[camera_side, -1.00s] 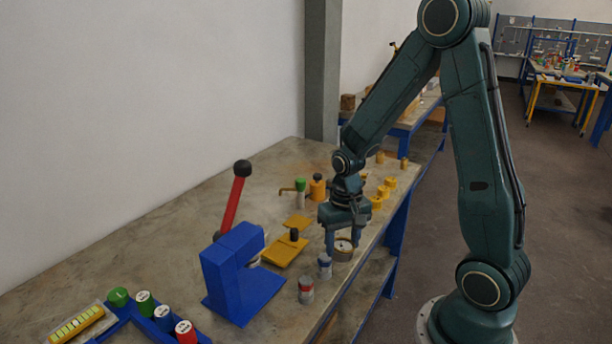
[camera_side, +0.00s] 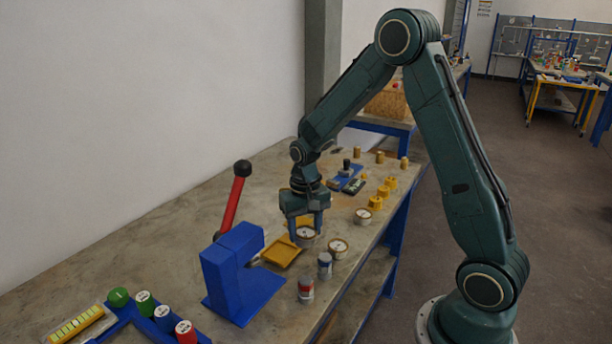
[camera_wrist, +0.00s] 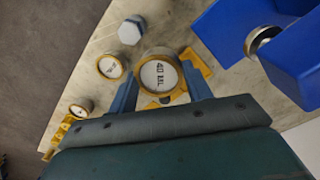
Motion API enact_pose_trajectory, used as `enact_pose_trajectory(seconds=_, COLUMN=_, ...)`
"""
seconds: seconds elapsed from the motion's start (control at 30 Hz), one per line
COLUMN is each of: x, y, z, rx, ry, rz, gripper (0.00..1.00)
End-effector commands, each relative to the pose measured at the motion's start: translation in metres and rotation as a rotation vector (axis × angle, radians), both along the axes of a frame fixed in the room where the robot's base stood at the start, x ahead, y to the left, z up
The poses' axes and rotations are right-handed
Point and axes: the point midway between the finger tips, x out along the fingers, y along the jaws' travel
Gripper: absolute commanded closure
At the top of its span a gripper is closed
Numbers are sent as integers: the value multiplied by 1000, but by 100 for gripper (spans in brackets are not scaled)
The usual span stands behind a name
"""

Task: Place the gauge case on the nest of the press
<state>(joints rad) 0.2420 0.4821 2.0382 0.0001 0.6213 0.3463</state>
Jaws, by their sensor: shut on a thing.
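My gripper (camera_side: 306,230) is shut on a round gauge case (camera_side: 307,239) with a brass-coloured rim and a white dial. In the wrist view the held case (camera_wrist: 160,75) sits between both fingers, dial facing the camera. The blue press (camera_side: 236,272) stands to the left of the gripper in the side view, its red lever with a black knob raised. In the wrist view the press (camera_wrist: 222,32) is at the upper right, with a round metal nest (camera_wrist: 262,40) in its opening. The case is apart from the press, near the yellow tray (camera_side: 281,254).
Two other gauge cases (camera_side: 338,247) (camera_side: 363,216) stand on the bench right of my gripper. A blue rack (camera_side: 142,318) with coloured-top cylinders is at the lower left.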

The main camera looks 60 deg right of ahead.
Motion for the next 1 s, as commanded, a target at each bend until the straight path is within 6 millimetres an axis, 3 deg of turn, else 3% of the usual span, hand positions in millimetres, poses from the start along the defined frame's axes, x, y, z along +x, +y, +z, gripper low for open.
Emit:
enact_pose_trajectory(seconds=0.3, x=47, y=0, z=0, rx=-1, ry=-1, rz=1, gripper=78)
enact_pose_trajectory(seconds=0.6, x=81, y=0, z=0, rx=0, ry=0, rz=0, gripper=78)
enact_pose_trajectory(seconds=0.8, x=79, y=0, z=-20, rx=1, ry=2, rz=-1, gripper=78)
enact_pose_trajectory(seconds=1.0, x=80, y=0, z=-23, rx=0, ry=-1, rz=-1, gripper=78)
